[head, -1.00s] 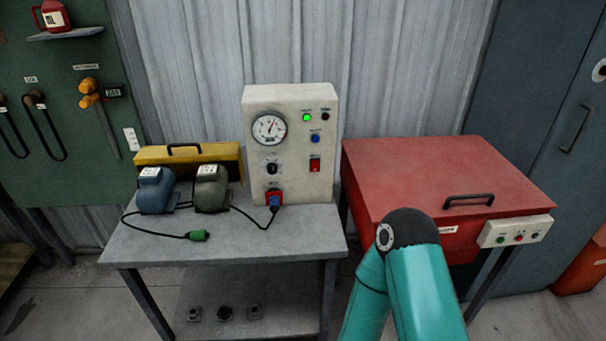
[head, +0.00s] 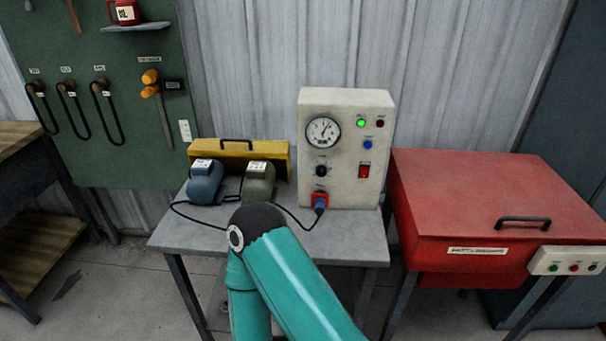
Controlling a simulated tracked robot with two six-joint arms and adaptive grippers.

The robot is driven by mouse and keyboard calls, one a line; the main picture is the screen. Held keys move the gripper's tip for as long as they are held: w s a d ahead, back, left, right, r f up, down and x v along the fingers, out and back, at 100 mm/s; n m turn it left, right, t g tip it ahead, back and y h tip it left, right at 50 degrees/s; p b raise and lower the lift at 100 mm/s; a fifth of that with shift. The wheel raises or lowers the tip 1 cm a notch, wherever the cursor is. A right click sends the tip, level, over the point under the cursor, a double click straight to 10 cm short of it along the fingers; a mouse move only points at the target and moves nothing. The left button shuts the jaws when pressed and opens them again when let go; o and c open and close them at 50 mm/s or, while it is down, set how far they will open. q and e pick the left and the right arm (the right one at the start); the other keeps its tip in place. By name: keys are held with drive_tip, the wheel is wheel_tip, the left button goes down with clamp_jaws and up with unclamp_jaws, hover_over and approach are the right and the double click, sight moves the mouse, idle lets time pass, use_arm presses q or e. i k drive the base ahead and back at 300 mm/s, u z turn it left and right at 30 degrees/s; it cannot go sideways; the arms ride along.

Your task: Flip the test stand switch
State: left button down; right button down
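The test stand (head: 345,190) is a cream box standing on a grey metal table. Its front carries a round gauge (head: 323,132), a lit green lamp (head: 361,123), a dark lamp, a blue button, a black knob (head: 321,171) and a red rocker switch (head: 364,171) at the right. Which way the switch is set is too small to tell. A blue plug sits in the red socket (head: 320,200) low on the front. One of my teal arms rises from the bottom in front of the table. Neither gripper shows.
Blue (head: 204,183) and olive (head: 258,182) motors stand on the grey table (head: 350,248) left of the stand, before a yellow toolbox (head: 272,155). A red cabinet (head: 490,190) with a control box (head: 570,261) stands at the right. A green tool board (head: 110,100) hangs at the left.

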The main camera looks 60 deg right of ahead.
sight(365, 169)
drive_tip(key=z, duration=0.75)
drive_tip(key=i, duration=0.1)
drive_tip(key=u, duration=0.85)
drive_tip(key=k, duration=0.45)
drive_tip(key=u, duration=0.95)
drive_tip(key=i, duration=0.15)
drive_tip(key=z, duration=2.7)
drive_tip(key=i, duration=0.6)
drive_tip(key=u, duration=0.2)
